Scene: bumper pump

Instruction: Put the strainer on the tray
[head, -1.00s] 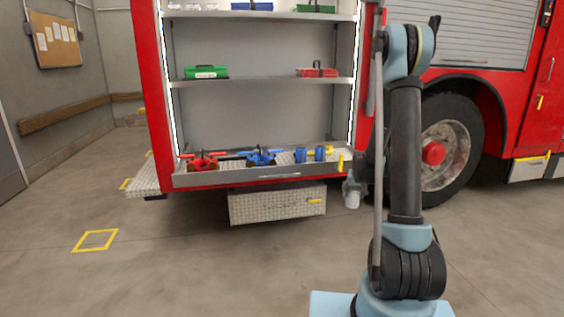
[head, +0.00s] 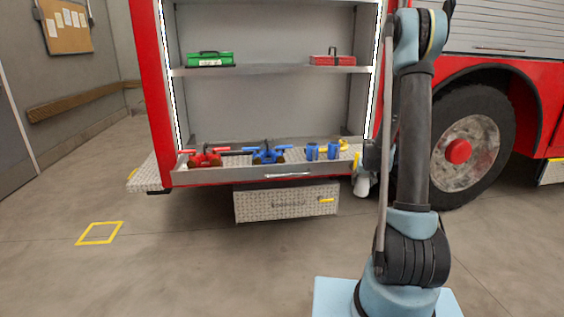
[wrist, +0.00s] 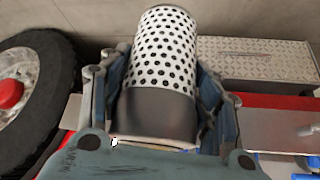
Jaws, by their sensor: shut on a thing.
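The strainer (wrist: 163,65) is a white cylinder with black holes and a dark grey collar. My gripper (wrist: 160,110) is shut on it around the dark collar, with a finger on each side. In the head view the strainer (head: 361,187) is a small pale shape below my gripper (head: 370,160), just right of the tray's right end. The tray (head: 225,177) is a long grey metal tray at the bottom of the open red truck locker. The strainer is off the tray. The tray also shows at the lower right of the wrist view (wrist: 270,130).
Red fittings (head: 206,157), blue fittings (head: 267,154) and blue cylinders (head: 312,152) occupy the tray. A shelf above holds a green box (head: 210,59) and a red box (head: 331,60). A tread-plate step box (head: 285,203) juts out below. The truck wheel (head: 470,147) is at right.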

